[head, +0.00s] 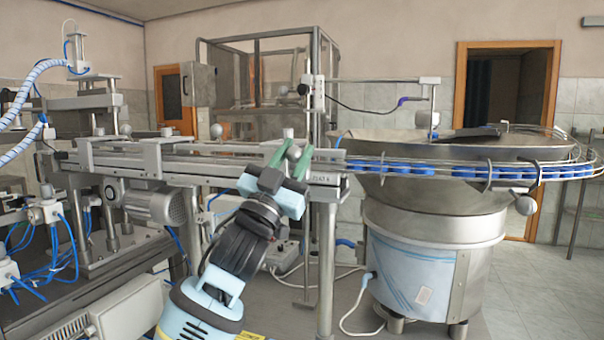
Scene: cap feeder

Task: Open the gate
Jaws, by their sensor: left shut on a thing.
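My left gripper (290,158) reaches up from the bottom of the head view to the front rail of the conveyor (215,152). Its green fingers are shut on a small round grey knob (293,152), which I take to be the gate's handle. The knob sits at the rail, close to the end of the blue cap row. The gate itself is mostly hidden behind the fingers, and I cannot tell how far it stands open. My right gripper is not in view.
Blue caps (400,168) line the curved track at the right, beside the big steel feeder bowl (430,195). A motor (155,203) hangs under the conveyor at left. A post (326,260) stands just right of my arm. Blue hoses (75,235) crowd the left.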

